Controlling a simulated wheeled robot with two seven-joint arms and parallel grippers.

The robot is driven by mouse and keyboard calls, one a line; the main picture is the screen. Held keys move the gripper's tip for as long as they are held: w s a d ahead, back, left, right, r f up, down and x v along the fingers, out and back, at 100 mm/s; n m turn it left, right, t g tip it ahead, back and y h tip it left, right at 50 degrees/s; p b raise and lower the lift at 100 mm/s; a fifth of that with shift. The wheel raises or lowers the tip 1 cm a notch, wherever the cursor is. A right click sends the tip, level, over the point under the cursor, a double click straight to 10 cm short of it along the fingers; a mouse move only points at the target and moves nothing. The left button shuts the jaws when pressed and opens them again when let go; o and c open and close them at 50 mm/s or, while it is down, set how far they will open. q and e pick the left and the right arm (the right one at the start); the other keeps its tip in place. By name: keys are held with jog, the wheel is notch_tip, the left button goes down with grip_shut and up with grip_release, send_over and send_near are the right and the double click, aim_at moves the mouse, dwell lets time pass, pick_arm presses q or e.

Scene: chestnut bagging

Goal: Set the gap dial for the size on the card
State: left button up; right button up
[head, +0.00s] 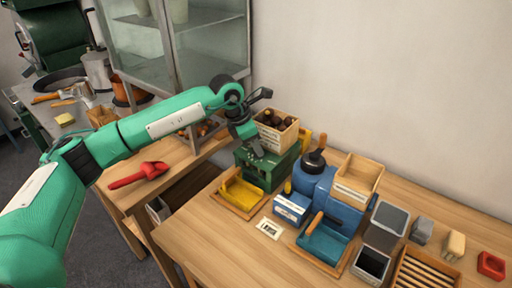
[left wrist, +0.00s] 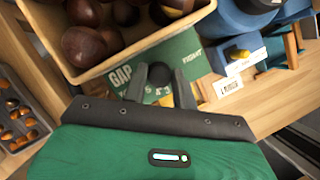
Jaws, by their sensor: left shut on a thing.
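My left gripper (head: 254,147) reaches down onto the top of the green machine (head: 269,171), in front of its wooden hopper. In the left wrist view, the gripper's fingers (left wrist: 160,88) are shut on a dark round knob, the gap dial (left wrist: 159,74). The green panel around it carries the word GAP and further lettering, partly hidden by the fingers. The dial's setting cannot be read. A small white card (head: 270,228) with dark print lies on the table in front of the machines, too small to read. My right gripper is not in view.
The wooden hopper (head: 289,139) holds dark chestnuts close to the gripper. A yellow tray (head: 240,191) stands in front of the green machine. A blue machine (head: 318,184) with a wooden hopper is to the right. A red scoop (head: 140,175) lies on the left bench.

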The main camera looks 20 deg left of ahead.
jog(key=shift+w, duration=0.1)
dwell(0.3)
